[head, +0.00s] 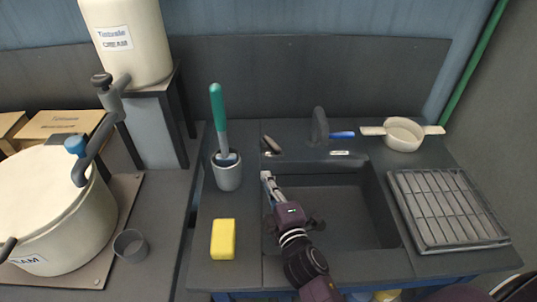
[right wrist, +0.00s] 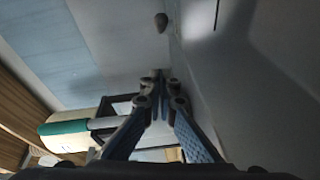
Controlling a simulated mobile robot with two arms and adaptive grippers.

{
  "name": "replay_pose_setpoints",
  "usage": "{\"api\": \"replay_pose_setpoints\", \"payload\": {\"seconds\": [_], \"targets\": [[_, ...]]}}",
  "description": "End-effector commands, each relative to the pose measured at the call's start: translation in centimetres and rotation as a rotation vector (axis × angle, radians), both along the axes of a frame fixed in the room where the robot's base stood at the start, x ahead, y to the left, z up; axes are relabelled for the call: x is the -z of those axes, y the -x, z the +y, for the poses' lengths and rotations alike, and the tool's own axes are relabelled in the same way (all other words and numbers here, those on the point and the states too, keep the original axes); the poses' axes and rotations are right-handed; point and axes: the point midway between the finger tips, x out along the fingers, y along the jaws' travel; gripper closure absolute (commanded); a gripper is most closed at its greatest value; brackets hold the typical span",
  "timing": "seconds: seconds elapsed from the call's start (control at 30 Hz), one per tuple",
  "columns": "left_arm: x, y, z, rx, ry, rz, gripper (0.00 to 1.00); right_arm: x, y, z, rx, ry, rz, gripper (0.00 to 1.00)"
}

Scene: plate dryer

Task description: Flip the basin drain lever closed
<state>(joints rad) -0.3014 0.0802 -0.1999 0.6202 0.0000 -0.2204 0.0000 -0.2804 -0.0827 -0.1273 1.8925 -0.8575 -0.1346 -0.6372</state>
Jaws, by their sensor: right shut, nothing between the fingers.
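The dark basin (head: 340,215) is set into the counter and looks empty. A short dark lever with a pale base (head: 271,145) sits at its back left corner; I cannot tell for sure that it is the drain lever. A dark rounded knob (right wrist: 161,22) shows ahead of the fingers in the right wrist view. My right gripper (head: 266,176) is at the basin's left back edge, just in front of the short lever and apart from it. Its fingers (right wrist: 158,82) are shut and empty. My left gripper is not in view.
A grey faucet (head: 320,126) with a blue handle (head: 342,134) stands behind the basin. A cup (head: 227,172) with a green-handled brush (head: 218,110) and a yellow sponge (head: 222,239) are on the left. A strainer (head: 403,134) and drying rack (head: 448,208) are on the right.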

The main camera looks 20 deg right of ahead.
Motion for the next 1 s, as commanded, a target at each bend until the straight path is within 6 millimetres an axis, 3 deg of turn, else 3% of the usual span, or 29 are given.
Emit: {"api": "replay_pose_setpoints", "payload": {"seconds": [0.27,0.73,1.0], "targets": [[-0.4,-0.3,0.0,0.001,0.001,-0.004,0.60,-0.1,-1.7,0.0,-0.001,0.000,-0.002,1.00],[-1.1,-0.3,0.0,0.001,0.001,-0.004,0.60,0.3,-10.1,0.0,0.000,-0.001,-0.001,1.00],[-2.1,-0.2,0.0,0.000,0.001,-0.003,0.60,1.1,-10.8,-3.3,0.000,0.002,0.001,1.00]]}}
